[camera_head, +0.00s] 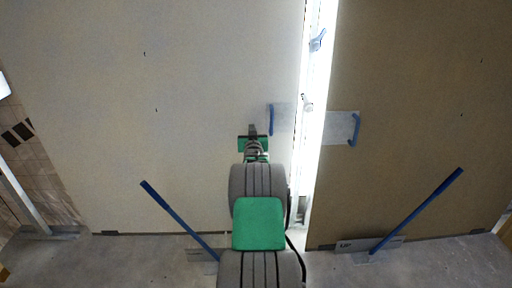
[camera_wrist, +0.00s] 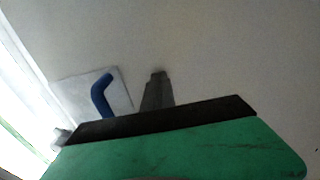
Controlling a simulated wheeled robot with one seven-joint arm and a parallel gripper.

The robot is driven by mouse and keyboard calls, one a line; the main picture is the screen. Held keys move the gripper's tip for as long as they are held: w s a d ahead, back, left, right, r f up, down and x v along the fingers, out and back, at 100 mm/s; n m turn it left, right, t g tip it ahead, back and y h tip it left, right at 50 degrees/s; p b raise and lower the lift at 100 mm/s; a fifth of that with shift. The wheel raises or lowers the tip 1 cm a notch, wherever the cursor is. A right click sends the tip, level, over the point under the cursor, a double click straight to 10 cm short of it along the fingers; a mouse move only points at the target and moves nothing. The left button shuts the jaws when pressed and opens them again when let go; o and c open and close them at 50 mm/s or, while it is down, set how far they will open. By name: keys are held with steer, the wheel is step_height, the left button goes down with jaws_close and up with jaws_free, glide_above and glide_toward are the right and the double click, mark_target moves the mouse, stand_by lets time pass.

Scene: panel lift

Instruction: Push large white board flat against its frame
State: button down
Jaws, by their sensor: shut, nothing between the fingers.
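The large white board (camera_head: 170,90) stands upright and fills the left and middle of the head view. It also fills most of the wrist view (camera_wrist: 220,55). A blue handle (camera_head: 271,120) on a pale plate sits near its right edge; the handle shows in the wrist view (camera_wrist: 102,95) too. My gripper (camera_head: 252,129) is shut and empty, left of the handle. In the wrist view its fingertips (camera_wrist: 158,75) point at the board's face; I cannot tell whether they touch it. A bright vertical gap (camera_head: 315,110) runs along the board's right edge.
A tan panel (camera_head: 420,100) with a blue handle (camera_head: 354,130) stands right of the gap. Blue bars lean at the floor on the left (camera_head: 180,220) and right (camera_head: 416,211). A metal post (camera_head: 22,200) stands at far left. Grey concrete floor (camera_head: 130,260) lies in front.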

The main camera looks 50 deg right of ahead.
steer(key=shift+w+r, duration=0.2)
steer(key=shift+r, duration=0.3)
steer(key=p+v, duration=0.3)
steer(key=v, duration=1.1)
steer(key=w+a+r+n+y+p, duration=0.25)
steer(key=w+a+r+p, duration=0.2)
steer(key=a, duration=0.35)
steer(key=w+a+r+n+y+p, duration=0.1)
steer(key=w+a+r+y+p, duration=0.25)
steer(key=a+r+p, duration=0.3)
steer(key=s+a+r+n+g+y+p, duration=0.1)
steer(key=a+r+y+p, duration=0.15)
steer(key=a, duration=0.45)
steer(key=s+a+r+n+g+y+p, duration=0.1)
steer(key=a+r+p, duration=0.25)
steer(key=a, duration=0.45)
steer(key=s+a+r+n+g+y+p, duration=0.2)
steer(key=s+a+r+g+p, duration=0.1)
steer(key=s+a, duration=0.6)
steer(key=s+a+r+n+g+y+p, duration=0.2)
steer(key=s+a+r+p, duration=0.4)
steer(key=s+a, duration=0.4)
steer(key=shift+s+g+p, duration=0.3)
steer(key=shift+g+p, duration=0.45)
steer(key=shift+g, duration=0.15)
